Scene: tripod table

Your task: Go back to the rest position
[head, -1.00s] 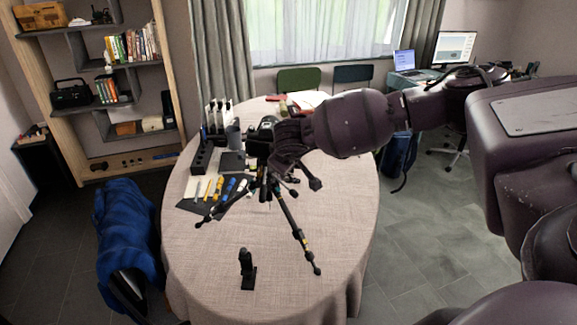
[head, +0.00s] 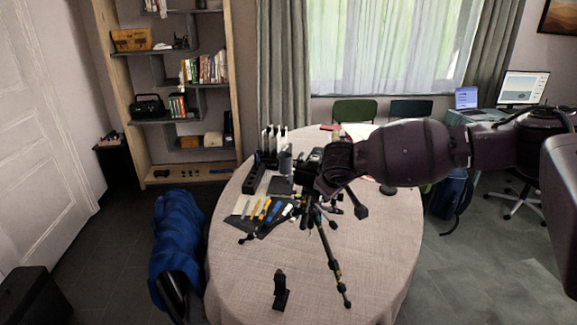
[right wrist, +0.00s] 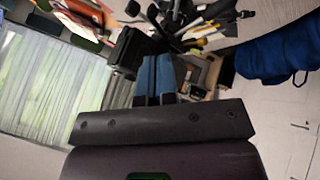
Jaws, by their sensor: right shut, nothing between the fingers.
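My right gripper (head: 326,180) reaches in from the right in the head view, over the round table (head: 375,265). A dark camera (head: 313,160) shows just beyond the gripper, and also in the wrist view (right wrist: 128,52). The gripper partly hides the tripod's top, so I cannot tell whether they touch. My left gripper is not in view.
A small black stand (head: 281,291) sits near the table's front edge. Pens and tools on a dark mat (head: 243,219) and a black organizer (head: 241,190) lie at the left. A blue-draped chair (head: 178,235) stands left of the table. The table's front right is clear.

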